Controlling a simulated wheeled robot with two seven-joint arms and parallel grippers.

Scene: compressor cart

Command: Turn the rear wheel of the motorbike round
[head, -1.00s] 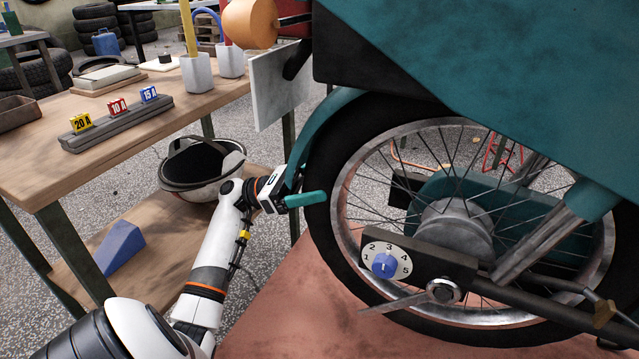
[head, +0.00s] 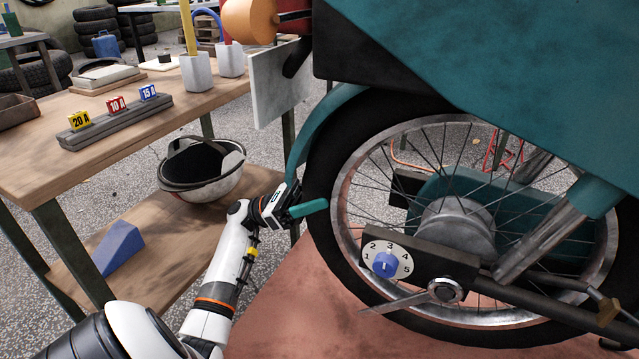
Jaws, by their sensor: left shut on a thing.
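The rear wheel (head: 332,145) of the motorbike stands on the right, with a black tyre, metal rim and thin spokes. The teal body covers its top, and a dark bar crosses its lower part. My left gripper (head: 312,208) is at the left edge of the tyre, with a teal finger lying across the tyre's outer edge. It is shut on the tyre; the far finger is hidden. My right gripper is not in view.
A teal mudguard (head: 318,125) curves close above my left gripper. A blue dial (head: 386,263) and a metal lever (head: 405,300) sit in front of the wheel. A wooden bench (head: 60,175) with a helmet (head: 203,180) on its lower shelf stands left.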

